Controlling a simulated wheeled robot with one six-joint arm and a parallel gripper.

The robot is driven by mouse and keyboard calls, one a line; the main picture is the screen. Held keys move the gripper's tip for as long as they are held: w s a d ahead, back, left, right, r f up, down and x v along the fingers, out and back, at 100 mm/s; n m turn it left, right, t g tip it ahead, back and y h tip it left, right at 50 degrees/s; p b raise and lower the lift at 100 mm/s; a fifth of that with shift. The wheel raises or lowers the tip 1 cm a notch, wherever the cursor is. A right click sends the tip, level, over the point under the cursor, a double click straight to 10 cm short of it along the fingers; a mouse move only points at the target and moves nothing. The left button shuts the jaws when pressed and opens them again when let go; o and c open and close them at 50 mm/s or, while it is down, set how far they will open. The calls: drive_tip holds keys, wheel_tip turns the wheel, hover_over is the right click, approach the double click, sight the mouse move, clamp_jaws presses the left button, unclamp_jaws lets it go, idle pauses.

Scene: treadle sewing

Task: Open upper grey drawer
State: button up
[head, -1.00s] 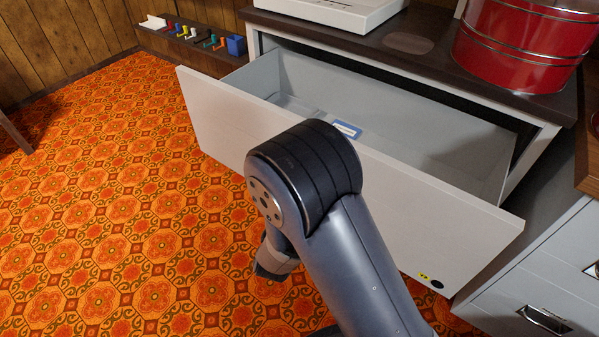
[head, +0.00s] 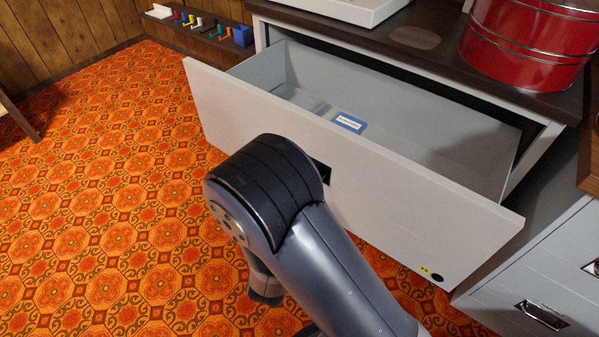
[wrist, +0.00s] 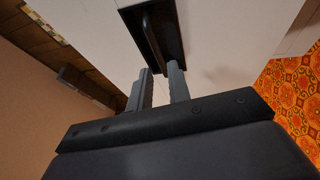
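The upper grey drawer (head: 420,215) stands pulled far out of its cabinet, and its inside is visible from above. Its dark handle (head: 321,173) shows partly behind my arm in the head view. In the wrist view, the handle (wrist: 152,38) is a dark bar in a black recessed plate. My gripper (wrist: 160,78) is open in front of it, its two fingers apart and the fingertips near the bar's lower end. No clear contact with the bar shows. In the head view, my arm hides the fingers.
A blue box with a white label (head: 348,122) and a pale clear item lie in the drawer. A red round tin (head: 525,45) and a white appliance (head: 345,8) stand on top. A second grey drawer front (head: 535,285) is at lower right. Patterned floor at left is clear.

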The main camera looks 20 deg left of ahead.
drive_tip(key=shift+s+d+f, duration=0.1)
drive_tip(key=shift+s+f, duration=0.1)
drive_tip(key=shift+s, duration=0.8)
drive_tip(key=shift+s+d+f, duration=0.1)
drive_tip(key=shift+s+f, duration=0.05)
drive_tip(key=shift+s, duration=0.85)
drive_tip(key=shift+w, duration=0.1)
drive_tip(key=w, duration=0.3)
drive_tip(key=w+r+b, duration=0.1)
drive_tip(key=w, duration=0.3)
drive_tip(key=w+r+b, duration=0.1)
drive_tip(key=w, duration=0.2)
drive_tip(key=shift+w+a, duration=0.3)
drive_tip(key=shift+w+d, duration=0.1)
drive_tip(key=shift+w, duration=0.2)
